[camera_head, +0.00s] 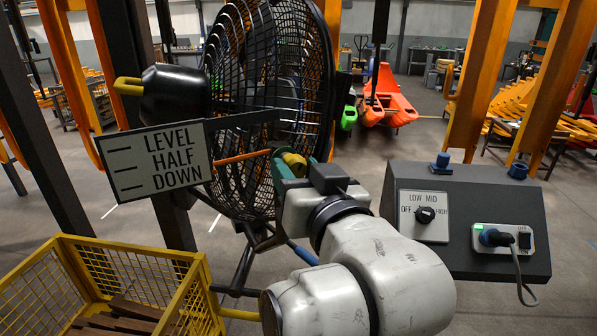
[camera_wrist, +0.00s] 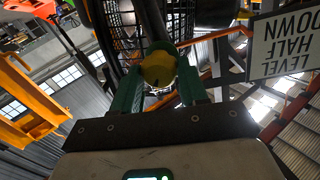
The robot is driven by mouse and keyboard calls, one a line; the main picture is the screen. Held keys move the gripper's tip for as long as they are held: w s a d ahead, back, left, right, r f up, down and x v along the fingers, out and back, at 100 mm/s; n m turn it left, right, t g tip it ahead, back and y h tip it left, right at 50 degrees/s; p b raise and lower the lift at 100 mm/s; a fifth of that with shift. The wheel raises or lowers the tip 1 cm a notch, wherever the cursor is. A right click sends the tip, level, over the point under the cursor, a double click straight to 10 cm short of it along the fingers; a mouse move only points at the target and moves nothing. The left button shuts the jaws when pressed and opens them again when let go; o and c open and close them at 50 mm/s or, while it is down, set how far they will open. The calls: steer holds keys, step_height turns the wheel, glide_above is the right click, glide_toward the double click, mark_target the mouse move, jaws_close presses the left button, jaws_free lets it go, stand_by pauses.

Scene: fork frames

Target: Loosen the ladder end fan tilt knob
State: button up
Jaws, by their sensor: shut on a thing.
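The black caged fan (camera_head: 262,60) stands upright at the top centre of the head view. A yellow knob (camera_head: 294,163) sits at its lower right side, and it also shows in the wrist view (camera_wrist: 158,70). My gripper (camera_head: 288,170) has green fingers shut on this knob, one on each side, as the wrist view also shows. My wrist hides part of the knob's mounting. A second yellow knob or handle (camera_head: 129,86) sticks out left of the black motor housing (camera_head: 174,94). An orange pointer rod (camera_head: 240,158) lies between the fan cage and the LEVEL HALF DOWN sign (camera_head: 155,162).
A grey control box (camera_head: 455,265) at right carries a LOW MID OFF HIGH dial (camera_head: 425,215) and a plugged-in blue plug (camera_head: 494,238) with a cable. A yellow wire basket (camera_head: 190,290) with brown pieces stands at lower left. Orange posts (camera_head: 480,80) rise behind.

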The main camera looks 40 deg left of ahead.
steer(key=shift+n, duration=0.3)
steer(key=n+b, duration=0.2)
steer(key=n, duration=0.1)
steer(key=shift+d+f+n+y, duration=0.1)
steer(key=shift+f+n+y, duration=0.05)
steer(key=shift+n+y, duration=0.15)
steer(key=n+b, duration=0.4)
steer(key=n, duration=0.1)
steer(key=shift+f+n+y, duration=0.15)
steer(key=shift+n+y, duration=0.15)
steer(key=shift+n, duration=0.1)
steer(key=n+b, duration=0.2)
steer(key=n, duration=0.1)
steer(key=n+b, duration=0.2)
steer(key=n, duration=0.1)
steer(key=shift+g+y, duration=0.3)
steer(key=shift+g, duration=0.1)
steer(key=shift+n+g+b, duration=0.3)
steer(key=shift+n+b, duration=0.75)
steer(key=shift+n, duration=1.05)
steer(key=o, duration=1.1)
steer(key=shift+c, duration=0.2)
